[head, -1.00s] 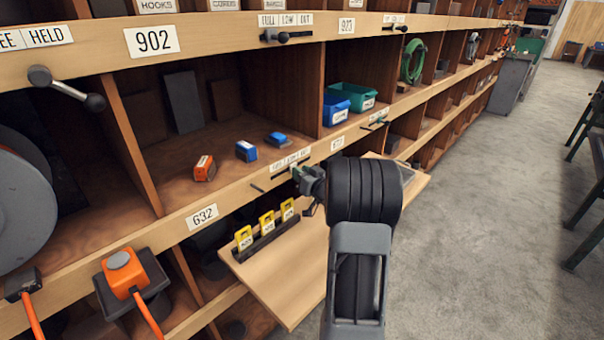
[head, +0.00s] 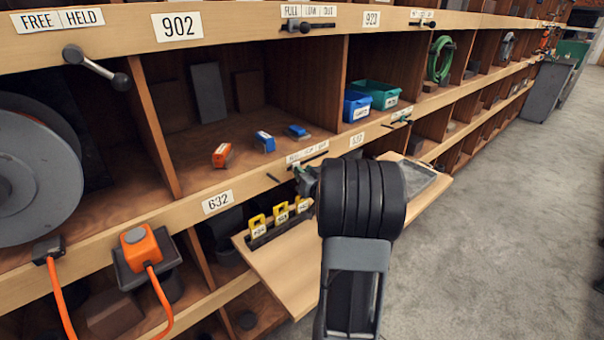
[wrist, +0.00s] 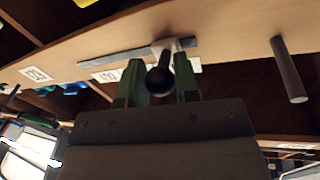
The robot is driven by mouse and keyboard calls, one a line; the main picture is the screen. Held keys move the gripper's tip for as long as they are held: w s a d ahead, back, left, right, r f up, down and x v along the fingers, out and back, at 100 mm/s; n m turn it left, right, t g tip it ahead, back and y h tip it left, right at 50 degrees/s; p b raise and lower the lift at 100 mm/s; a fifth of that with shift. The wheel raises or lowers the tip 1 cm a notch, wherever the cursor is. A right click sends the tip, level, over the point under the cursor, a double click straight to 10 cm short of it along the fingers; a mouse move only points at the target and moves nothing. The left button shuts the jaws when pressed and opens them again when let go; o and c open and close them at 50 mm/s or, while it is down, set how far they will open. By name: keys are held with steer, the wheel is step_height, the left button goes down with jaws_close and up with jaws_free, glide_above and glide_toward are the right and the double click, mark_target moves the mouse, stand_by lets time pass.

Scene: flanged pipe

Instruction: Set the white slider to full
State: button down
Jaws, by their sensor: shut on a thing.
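The slider's black ball knob (wrist: 159,81) sits between the green fingers of my gripper (wrist: 160,84) in the wrist view. The knob stands out from a long grey track (wrist: 125,53) on the wooden shelf edge, near the track's right end in that view. In the head view my gripper (head: 303,174) is at the middle shelf edge, toward the left end of the track, below a white three-word label (head: 307,152) whose left word looks like FULL. My gripper is shut on the knob, and my arm hides part of the area.
A dark peg (wrist: 289,70) sticks out beside the slider. Below, a pull-out board (head: 285,275) holds yellow tags (head: 281,213). Orange and blue blocks (head: 265,141) lie in the bay above.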

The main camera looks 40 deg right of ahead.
steer(key=c, duration=0.9)
jaws_free()
steer(key=shift+a, duration=0.3)
steer(key=shift+o, duration=0.2)
steer(key=shift+s, duration=0.1)
steer(key=shift+s, duration=0.35)
steer(key=s+a, duration=0.2)
steer(key=s, duration=1)
steer(key=shift+s+a, duration=0.15)
steer(key=shift+s, duration=0.25)
